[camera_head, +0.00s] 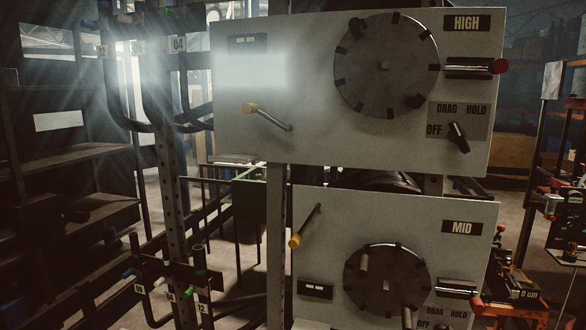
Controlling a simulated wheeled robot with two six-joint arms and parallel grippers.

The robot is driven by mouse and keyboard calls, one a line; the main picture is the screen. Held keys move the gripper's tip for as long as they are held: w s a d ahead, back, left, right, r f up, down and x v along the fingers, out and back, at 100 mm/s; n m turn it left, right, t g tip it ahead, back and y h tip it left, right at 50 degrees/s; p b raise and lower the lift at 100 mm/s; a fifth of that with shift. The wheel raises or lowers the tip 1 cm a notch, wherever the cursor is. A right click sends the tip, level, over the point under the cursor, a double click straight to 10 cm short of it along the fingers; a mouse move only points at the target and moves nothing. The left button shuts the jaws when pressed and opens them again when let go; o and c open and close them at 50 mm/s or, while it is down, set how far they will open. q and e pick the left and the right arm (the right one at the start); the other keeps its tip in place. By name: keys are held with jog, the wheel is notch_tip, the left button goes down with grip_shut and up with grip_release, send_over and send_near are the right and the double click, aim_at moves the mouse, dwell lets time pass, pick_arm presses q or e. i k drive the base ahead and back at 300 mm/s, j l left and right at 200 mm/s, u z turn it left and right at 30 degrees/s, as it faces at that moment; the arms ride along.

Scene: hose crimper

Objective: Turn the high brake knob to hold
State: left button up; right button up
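The HIGH panel (300,140) is a light grey plate in the upper middle, tilted slightly in the picture. Its brake knob (458,138) is a small black lever-shaped knob at the lower right of the plate. It sits on a darker label plate (476,121) marked OFF at left, DRAG at top and HOLD at top right. The knob slants from upper left to lower right; its upper end lies just under the DRAG and HOLD words, nearer DRAG. Which mark it is set to is hard to tell. Neither of my grippers is in view.
On the HIGH panel are a large dark wheel (386,65), a red-tipped handle (498,66) and a yellow-tipped lever (250,108). The similar MID panel (325,245) hangs below. Shelving (85,155) stands left. Space before the HIGH knob looks clear.

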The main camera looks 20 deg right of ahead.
aim_at(457, 134)
jog(key=z, duration=1.35)
